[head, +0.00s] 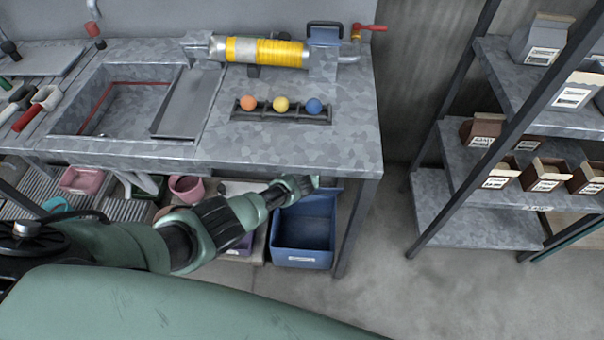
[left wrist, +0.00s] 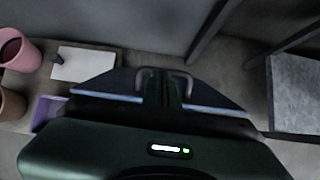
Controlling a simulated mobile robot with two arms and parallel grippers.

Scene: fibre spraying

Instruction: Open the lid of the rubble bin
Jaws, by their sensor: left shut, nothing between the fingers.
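The blue bin (head: 303,257), with a white label on its front, stands on the floor under the right end of the workbench. I look down into its open blue interior from the head view. A blue panel, seemingly its lid, shows at the back beside my gripper, partly hidden. My left gripper (head: 306,183) reaches in from the left to the bin's rear top, shut and empty. In the left wrist view the fingers (left wrist: 168,86) are together in front of dark blue panels (left wrist: 108,83) with pale edges. I cannot tell whether they touch. The right gripper is out of view.
The metal workbench (head: 300,149) stands above the bin, its leg (head: 357,225) close on the right. Pink (head: 187,187) and purple containers sit to the left. A shelf rack (head: 480,240) with boxes stands farther right, with clear floor between.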

